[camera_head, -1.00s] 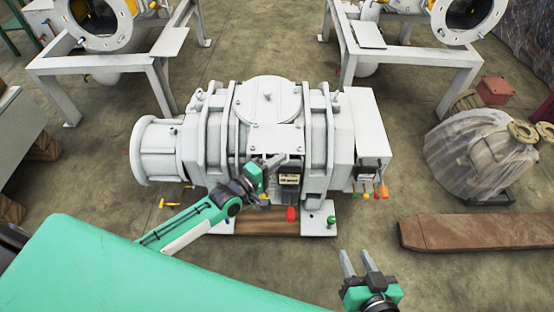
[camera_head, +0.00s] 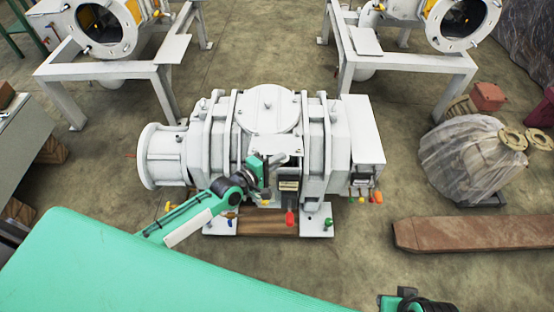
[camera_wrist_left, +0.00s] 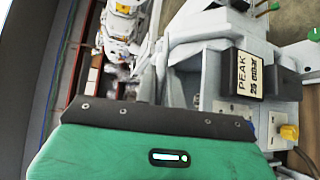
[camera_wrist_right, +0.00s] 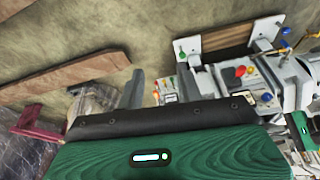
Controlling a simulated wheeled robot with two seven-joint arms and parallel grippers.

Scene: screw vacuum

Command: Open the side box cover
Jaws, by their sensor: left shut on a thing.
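The white vacuum machine (camera_head: 268,110) stands on the floor in the middle of the head view. My left gripper (camera_head: 274,161) is at its front, shut on a flat white piece (camera_head: 281,144), which looks like the side box cover. In the left wrist view, the white piece (camera_wrist_left: 215,22) runs beside the fingers (camera_wrist_left: 155,75); the exact grip is partly hidden. A dark block labelled PEAK (camera_wrist_left: 247,75) lies right of the fingers. My right gripper (camera_wrist_right: 160,85) is open and empty in its wrist view; only its green body (camera_head: 400,302) shows at the head view's bottom edge.
A white box (camera_head: 364,125) with coloured knobs (camera_head: 364,198) forms the machine's right end. A red knob (camera_head: 290,218) sticks out in front. A wooden plank (camera_head: 470,234) lies to the right, near a wrapped machine (camera_head: 465,160).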

